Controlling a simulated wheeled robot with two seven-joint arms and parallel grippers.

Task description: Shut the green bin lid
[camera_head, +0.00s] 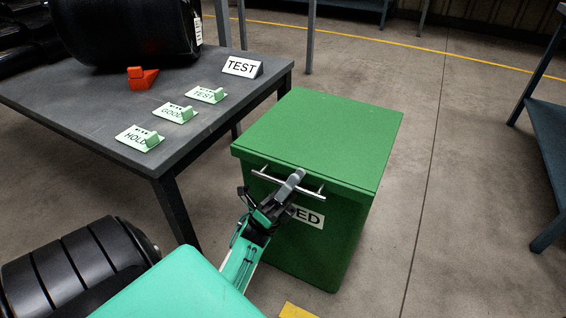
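The green bin (330,245) stands on the floor right of the table, with a partly hidden white label ending in "ED" on its front. Its green lid (325,138) lies flat over the top, and I see no gap along its front edge. A silver bar handle (262,175) runs along the front just below the lid's top. My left gripper (290,183) is at the middle of this handle and overlaps it in the picture. Whether its fingers are closed around the bar is too small to tell. My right gripper is not in view.
A dark table (70,100) at left holds green-tabbed cards (140,138), a red block (142,78), a "TEST" sign (242,67) and a black roll (125,30). Black ribbed rolls (75,265) lie at lower left. Floor right of the bin is clear up to a blue rack (550,140).

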